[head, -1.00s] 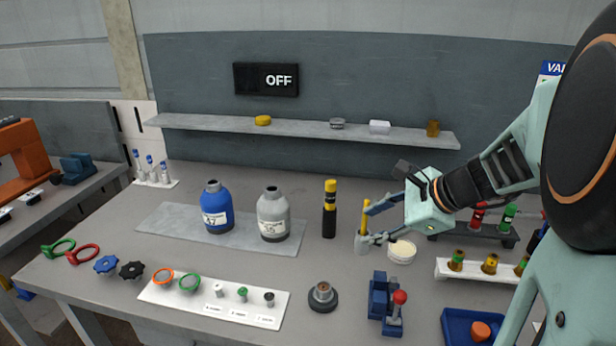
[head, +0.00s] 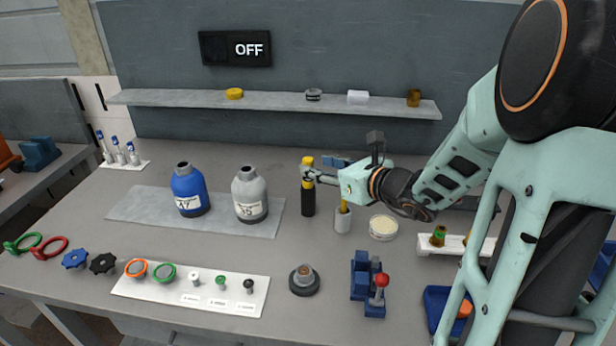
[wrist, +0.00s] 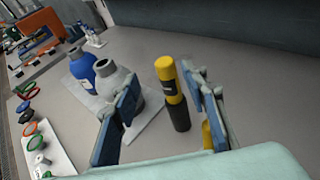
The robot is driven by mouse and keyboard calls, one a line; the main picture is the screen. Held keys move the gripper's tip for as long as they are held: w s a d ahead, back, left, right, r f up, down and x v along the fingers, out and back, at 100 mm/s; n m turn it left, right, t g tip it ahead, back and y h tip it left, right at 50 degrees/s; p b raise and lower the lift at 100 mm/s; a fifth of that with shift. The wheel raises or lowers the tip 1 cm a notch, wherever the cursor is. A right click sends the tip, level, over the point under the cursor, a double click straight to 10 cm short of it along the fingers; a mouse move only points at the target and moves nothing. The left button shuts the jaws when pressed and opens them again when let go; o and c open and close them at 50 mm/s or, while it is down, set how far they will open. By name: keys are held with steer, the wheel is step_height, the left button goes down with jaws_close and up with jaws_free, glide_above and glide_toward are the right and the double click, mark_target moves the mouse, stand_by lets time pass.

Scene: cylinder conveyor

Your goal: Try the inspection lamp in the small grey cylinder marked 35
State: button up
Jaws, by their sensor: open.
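The inspection lamp (head: 308,200) stands upright on the bench, with a black lower body and a yellow upper part. My gripper (head: 313,168) is open at the height of its yellow part. In the wrist view the lamp (wrist: 172,90) shows between the spread fingers, closer to the right one; I cannot tell whether they touch. The small grey cylinder (head: 249,203), its label reading about 35, stands upright left of the lamp with an open neck. In the wrist view the grey cylinder (wrist: 108,72) is partly hidden by the left finger.
A blue cylinder (head: 187,194) stands beside the grey one on a grey mat (head: 140,212). A small cup (head: 343,220) with a yellow stick and a round pale dish (head: 383,228) stand right of the lamp. The OFF sign (head: 235,49) hangs above the shelf (head: 270,101).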

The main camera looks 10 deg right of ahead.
mark_target(312, 162)
steer(key=shift+d+x, duration=0.2)
steer(key=shift+x, duration=1.3)
steer(key=shift+d+x, duration=0.15)
steer(key=shift+x, duration=1.35)
steer(key=shift+w+r, duration=0.1)
steer(key=shift+w, duration=0.1)
jaws_close()
